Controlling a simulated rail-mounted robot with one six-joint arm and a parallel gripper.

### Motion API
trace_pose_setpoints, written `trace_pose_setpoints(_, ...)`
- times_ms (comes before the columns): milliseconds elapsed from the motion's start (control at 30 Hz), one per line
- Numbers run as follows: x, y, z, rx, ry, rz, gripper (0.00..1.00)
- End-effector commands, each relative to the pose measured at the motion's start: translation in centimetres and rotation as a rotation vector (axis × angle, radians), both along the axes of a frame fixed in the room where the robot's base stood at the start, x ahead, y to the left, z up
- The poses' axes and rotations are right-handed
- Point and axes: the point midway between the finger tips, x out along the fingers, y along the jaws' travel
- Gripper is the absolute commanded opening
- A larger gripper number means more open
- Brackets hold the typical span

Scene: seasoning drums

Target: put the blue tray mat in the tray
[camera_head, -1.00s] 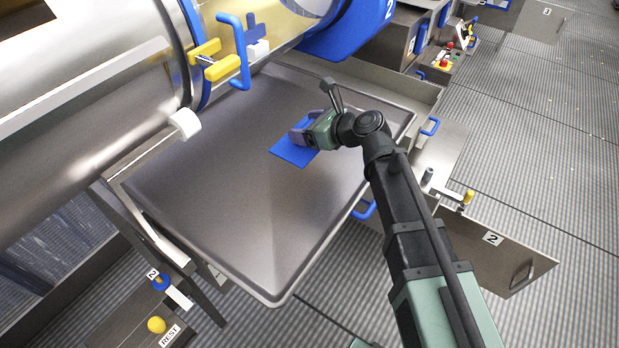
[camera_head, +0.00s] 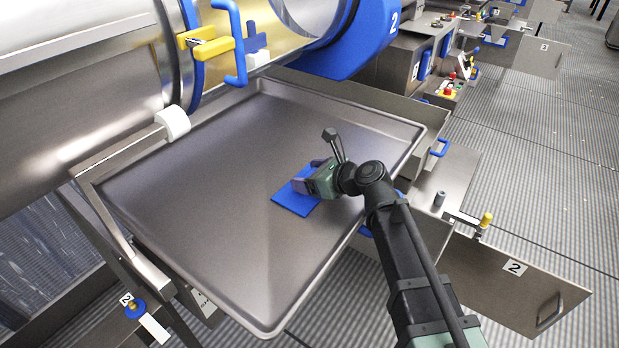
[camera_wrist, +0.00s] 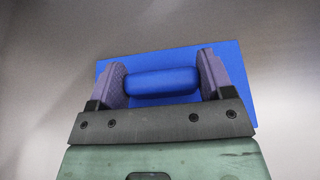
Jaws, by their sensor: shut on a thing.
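The blue tray mat (camera_head: 294,202) is a flat blue rectangle with a rounded blue grip bar on top. It also shows in the wrist view (camera_wrist: 238,78), with the bar (camera_wrist: 162,82) between my fingers. My gripper (camera_head: 308,180) is shut on this bar, a purple finger at each end. It also shows in the wrist view (camera_wrist: 162,84). The mat is over the floor of the large grey metal tray (camera_head: 180,215), right of its middle. I cannot tell whether the mat touches the floor. My gripper hides part of the mat in the head view.
A steel drum (camera_head: 80,90) with a yellow latch (camera_head: 210,42) and blue handle (camera_head: 237,45) stands at the tray's upper left. A white roller (camera_head: 172,123) is at the tray's left rim. An open panel marked 2 (camera_head: 512,280) is at right. The tray's left half is bare.

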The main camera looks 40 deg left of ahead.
Motion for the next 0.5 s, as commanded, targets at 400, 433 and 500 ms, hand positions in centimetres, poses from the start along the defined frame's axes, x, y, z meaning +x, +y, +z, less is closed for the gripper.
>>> trace_pose_setpoints(400, 0.0, 0.01, -0.14, 0.0, 0.0, 0.0, 1.0)
trace_pose_setpoints(433, 0.0, 0.0, -0.11, 0.0, 0.0, 0.0, 1.0)
trace_pose_setpoints(500, 0.0, 0.0, 0.29, 0.0, 0.0, 0.0, 1.0)
